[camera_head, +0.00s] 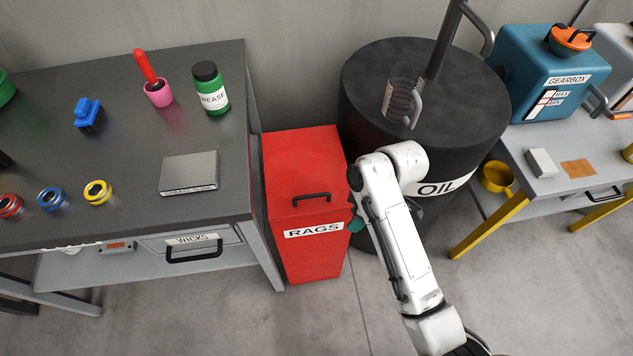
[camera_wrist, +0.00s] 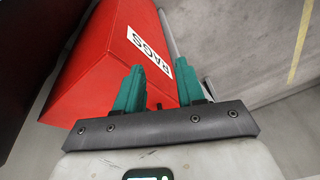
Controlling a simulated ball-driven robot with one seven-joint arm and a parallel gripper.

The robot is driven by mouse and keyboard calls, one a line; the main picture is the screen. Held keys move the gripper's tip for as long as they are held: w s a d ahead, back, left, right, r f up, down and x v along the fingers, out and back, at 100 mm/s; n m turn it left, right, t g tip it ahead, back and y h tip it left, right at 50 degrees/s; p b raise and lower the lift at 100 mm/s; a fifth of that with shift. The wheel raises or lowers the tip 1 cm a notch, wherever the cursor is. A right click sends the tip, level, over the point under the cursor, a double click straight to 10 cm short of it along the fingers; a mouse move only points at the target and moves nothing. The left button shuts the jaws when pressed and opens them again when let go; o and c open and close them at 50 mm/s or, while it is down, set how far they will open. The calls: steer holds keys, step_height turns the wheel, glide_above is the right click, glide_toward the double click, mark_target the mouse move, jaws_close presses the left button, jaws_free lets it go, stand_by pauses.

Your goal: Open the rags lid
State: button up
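The red rags bin (camera_head: 315,255) stands on the floor between the grey workbench and the black oil drum. Its red lid (camera_head: 303,165) is down, with a black bar handle (camera_head: 312,197) near the front edge above the RAGS label (camera_head: 314,230). My gripper (camera_head: 356,222) is at the bin's right front side, mostly hidden behind my arm, with one teal finger showing. In the wrist view the two teal fingers of my gripper (camera_wrist: 160,72) stand apart with the red bin (camera_wrist: 105,60) beyond them. A small dark piece shows between the fingers; I cannot tell whether it is the handle.
The oil drum (camera_head: 430,125) stands close to the bin's right. The workbench (camera_head: 130,140) borders its left and holds a green grease jar (camera_head: 211,90) and several small items. A second table (camera_head: 560,190) is at the right. The floor (camera_head: 230,320) in front is clear.

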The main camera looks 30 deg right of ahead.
mark_target(313, 195)
steer(key=w+a+r+n+y+p, duration=0.1)
steer(key=w+r+n+p, duration=0.3)
steer(key=w+r, duration=0.55)
steer(key=shift+n+y, duration=0.3)
steer(key=shift+n, duration=0.4)
steer(key=x, duration=1.1)
steer(key=shift+w+d+f, duration=0.1)
steer(key=shift+w+f, duration=0.2)
steer(key=shift+c, duration=0.4)
jaws_close()
